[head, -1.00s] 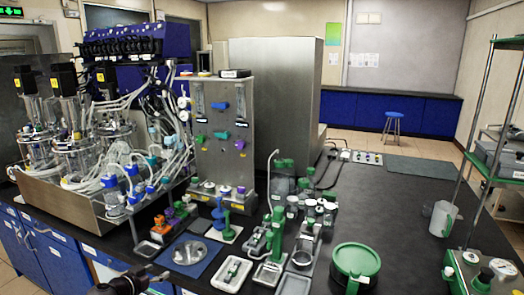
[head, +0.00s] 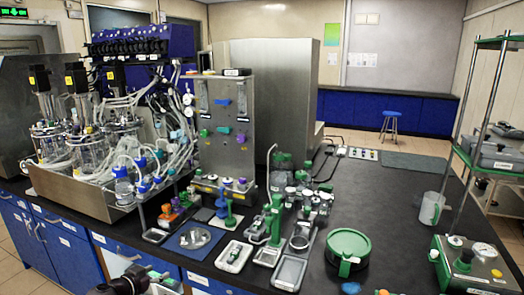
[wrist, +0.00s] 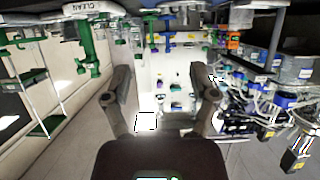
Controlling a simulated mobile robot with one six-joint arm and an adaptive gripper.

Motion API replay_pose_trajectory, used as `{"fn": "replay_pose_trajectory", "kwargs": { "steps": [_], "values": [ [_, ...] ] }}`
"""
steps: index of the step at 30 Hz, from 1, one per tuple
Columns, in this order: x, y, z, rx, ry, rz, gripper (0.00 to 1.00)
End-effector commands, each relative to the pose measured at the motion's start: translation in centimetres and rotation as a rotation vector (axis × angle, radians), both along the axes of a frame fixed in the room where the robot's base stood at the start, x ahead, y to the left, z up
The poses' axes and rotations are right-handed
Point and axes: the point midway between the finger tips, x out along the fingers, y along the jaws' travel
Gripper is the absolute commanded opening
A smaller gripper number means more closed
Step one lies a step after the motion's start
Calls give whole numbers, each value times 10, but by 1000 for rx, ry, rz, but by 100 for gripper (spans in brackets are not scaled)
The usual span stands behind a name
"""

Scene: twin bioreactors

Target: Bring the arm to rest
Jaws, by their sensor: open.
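My gripper (wrist: 160,76) shows in the wrist view with its two dark fingers spread apart. Nothing is between them. The wrist view looks upside down, with bench items hanging along its top edge. Beyond the fingers is a pale panel with small coloured knobs, apart from them. In the head view a dark part of my arm shows at the bottom left edge, in front of the bench; the fingers cannot be made out there.
The black bench (head: 400,215) holds twin bioreactors (head: 90,150) at left, a metal knob panel (head: 226,130), trays, bottles and a green round lid (head: 348,252). The bench's right middle is clear.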

Motion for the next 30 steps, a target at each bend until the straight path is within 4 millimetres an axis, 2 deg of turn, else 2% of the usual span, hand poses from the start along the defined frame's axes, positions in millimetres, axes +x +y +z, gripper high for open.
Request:
{"fn": "replay_pose_trajectory", "kwargs": {
  "steps": [11,17,23,30],
  "values": [
    [13,-33,-4,-26,65,-31,75],
    [21,-62,-8,-48,128,-54,75],
    [31,-102,-14,-74,221,-80,75],
    [40,-177,-24,-105,411,-108,75]
  ]
}}
